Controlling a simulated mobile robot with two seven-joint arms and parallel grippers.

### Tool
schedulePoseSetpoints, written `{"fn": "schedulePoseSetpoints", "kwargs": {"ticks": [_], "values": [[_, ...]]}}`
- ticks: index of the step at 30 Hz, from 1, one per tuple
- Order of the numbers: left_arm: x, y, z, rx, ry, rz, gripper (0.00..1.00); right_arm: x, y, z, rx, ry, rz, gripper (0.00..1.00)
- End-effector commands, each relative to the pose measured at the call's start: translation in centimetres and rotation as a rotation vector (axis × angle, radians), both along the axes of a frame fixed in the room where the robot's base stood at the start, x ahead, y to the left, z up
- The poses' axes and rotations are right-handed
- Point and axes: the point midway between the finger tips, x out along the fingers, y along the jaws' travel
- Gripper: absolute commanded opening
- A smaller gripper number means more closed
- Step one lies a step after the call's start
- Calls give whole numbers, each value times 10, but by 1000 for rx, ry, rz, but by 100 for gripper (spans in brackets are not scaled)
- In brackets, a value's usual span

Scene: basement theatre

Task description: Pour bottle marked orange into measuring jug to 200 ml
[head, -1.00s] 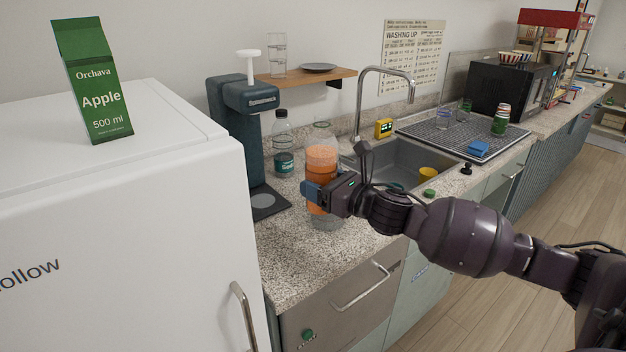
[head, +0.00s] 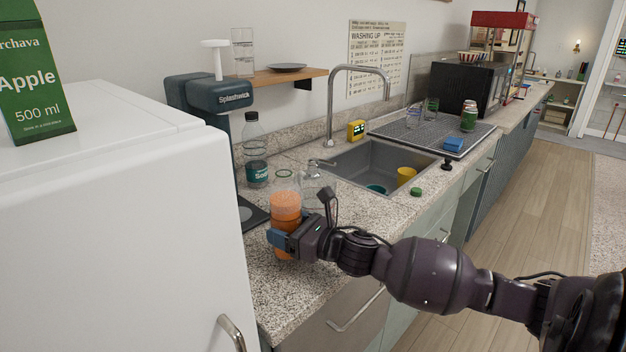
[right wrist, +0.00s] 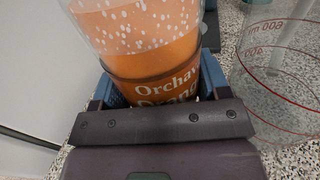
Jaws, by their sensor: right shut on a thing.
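The bottle marked orange (head: 285,208) is clear, with orange juice inside and an orange label; its wide mouth looks open. My right gripper (head: 282,240) is shut around its lower part and holds it roughly upright over the near counter. The label reads "Orchava Orange" in the right wrist view (right wrist: 165,85), partly hidden by the jaws. The clear measuring jug (right wrist: 285,75) with red marks stands just right of the bottle, with no orange juice visible in it. In the head view the jug (head: 319,188) shows faintly behind the gripper. My left gripper is out of view.
A soda bottle (head: 255,155) and a dark drinks machine (head: 213,95) stand behind. The sink (head: 350,160) with a yellow cup (head: 405,175) lies to the right. A green cap (head: 416,192) is on the counter. The white fridge (head: 120,220) closes off the left.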

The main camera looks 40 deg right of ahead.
Motion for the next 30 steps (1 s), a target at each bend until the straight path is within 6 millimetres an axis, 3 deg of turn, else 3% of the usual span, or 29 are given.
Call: {"fn": "schedulePoseSetpoints", "kwargs": {"ticks": [11,25,30], "values": [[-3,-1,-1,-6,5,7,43,-1,4,4,71,16,0,29],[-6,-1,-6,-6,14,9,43,-4,15,8,349,93,1,29],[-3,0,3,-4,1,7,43,-6,18,24,455,115,2,29]]}}
